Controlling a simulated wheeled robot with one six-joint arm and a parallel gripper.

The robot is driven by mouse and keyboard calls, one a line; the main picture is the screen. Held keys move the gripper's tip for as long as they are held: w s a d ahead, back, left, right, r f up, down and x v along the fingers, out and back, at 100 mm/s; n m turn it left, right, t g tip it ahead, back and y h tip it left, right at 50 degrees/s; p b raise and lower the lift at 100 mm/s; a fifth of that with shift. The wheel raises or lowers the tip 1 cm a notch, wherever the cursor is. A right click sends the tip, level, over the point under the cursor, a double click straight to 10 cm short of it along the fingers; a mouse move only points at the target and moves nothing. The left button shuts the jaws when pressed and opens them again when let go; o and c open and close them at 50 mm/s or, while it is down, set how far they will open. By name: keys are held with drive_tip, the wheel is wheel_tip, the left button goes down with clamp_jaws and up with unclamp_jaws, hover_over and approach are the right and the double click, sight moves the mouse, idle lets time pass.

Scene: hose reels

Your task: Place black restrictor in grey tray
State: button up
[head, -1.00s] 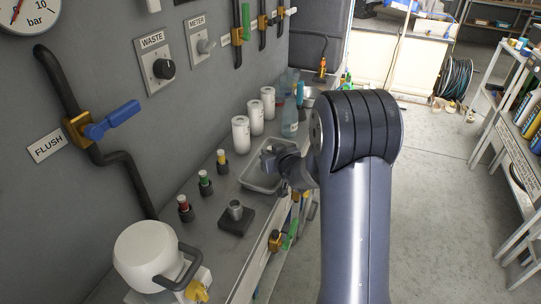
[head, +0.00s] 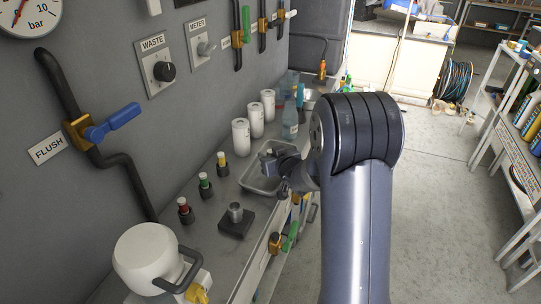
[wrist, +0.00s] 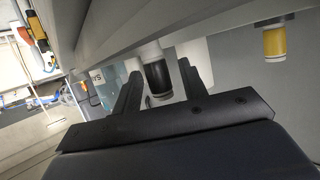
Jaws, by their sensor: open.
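The black restrictor (wrist: 156,78) shows in the wrist view between the two fingers of my gripper (wrist: 160,85). It has a dark body with pale parts at both ends. I cannot tell whether the fingers touch it or what it rests on. My gripper is open, and in the head view it (head: 270,160) is over or at the grey tray (head: 262,190). The tray is shallow and lies on the bench, partly covered by my gripper. The black restrictor cannot be made out in the head view.
Red (head: 185,210), green (head: 205,186) and yellow (head: 222,164) restrictors stand in a row left of the tray. Yellow also shows in the wrist view (wrist: 273,42). White canisters (head: 241,135) and a bottle (head: 290,122) stand behind. A dark block (head: 236,223) sits nearer.

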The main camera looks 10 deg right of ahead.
drive_tip(key=v, duration=1.2)
drive_tip(key=shift+p, duration=0.45)
